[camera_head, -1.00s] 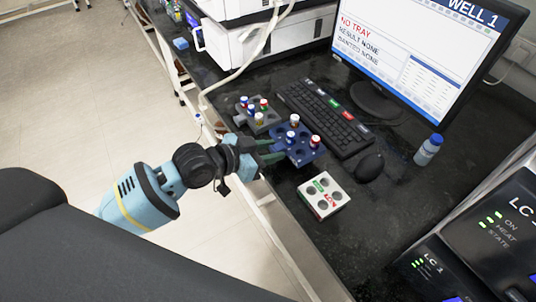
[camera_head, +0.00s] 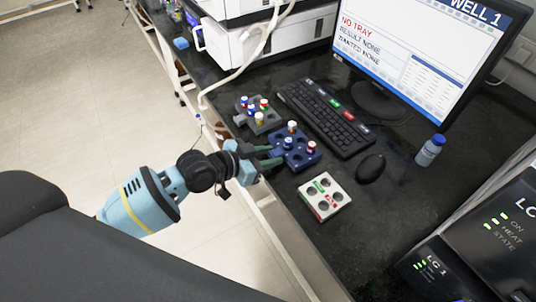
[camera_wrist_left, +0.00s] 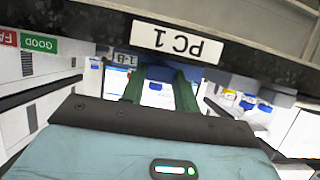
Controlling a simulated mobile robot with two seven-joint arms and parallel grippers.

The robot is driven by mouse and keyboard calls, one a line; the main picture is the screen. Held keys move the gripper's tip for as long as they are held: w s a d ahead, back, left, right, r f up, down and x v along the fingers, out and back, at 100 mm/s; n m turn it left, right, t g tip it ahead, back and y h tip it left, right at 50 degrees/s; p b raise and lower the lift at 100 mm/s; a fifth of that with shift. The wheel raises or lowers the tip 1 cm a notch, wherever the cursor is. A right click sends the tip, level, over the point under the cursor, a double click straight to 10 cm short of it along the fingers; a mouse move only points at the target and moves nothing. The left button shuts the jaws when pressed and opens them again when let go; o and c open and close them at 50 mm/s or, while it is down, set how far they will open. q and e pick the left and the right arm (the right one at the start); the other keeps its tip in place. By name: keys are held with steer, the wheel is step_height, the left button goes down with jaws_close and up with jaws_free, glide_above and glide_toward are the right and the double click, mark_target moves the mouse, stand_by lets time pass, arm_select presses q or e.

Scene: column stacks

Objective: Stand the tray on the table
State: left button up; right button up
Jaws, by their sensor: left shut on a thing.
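The dark blue tray (camera_head: 299,158) carries a few capped vials with red, white and blue colours. It is over the black table (camera_head: 400,215) beside the keyboard. I cannot tell whether its underside touches the tabletop. My left gripper (camera_head: 271,157) reaches in from the left, with its green fingers shut on the tray's near left side. In the left wrist view, the green fingers (camera_wrist_left: 160,92) flank a dark blue part of the tray (camera_wrist_left: 160,73). My right gripper is not in view.
A grey rack (camera_head: 267,127) with several vials stands just behind the tray. A white block with round holes (camera_head: 324,207) lies in front. The keyboard (camera_head: 325,118), mouse (camera_head: 370,167) and monitor (camera_head: 415,50) are to the right. A blue-capped bottle (camera_head: 429,152) stands farther right.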

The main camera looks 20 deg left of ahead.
arm_select(q)
steer(key=o, duration=1)
steer(key=v, duration=1.2)
steer(key=shift+r+p, duration=0.15)
steer(key=shift+p, duration=0.2)
steer(key=s+d+f+n+g+y, duration=0.1)
steer(key=s+f+n+y, duration=0.1)
steer(key=s+f, duration=0.6)
steer(key=s+d+f+n+g+y, duration=0.1)
steer(key=s+f+n+y, duration=0.1)
steer(key=s+f, duration=0.6)
steer(key=s+d+f+n+g+y, duration=0.1)
steer(key=s+f, duration=0.6)
steer(key=s, duration=1)
steer(key=shift+s+f+n+g+y, duration=0.1)
steer(key=shift+f+n+g+y, duration=0.35)
steer(key=shift+y, duration=0.25)
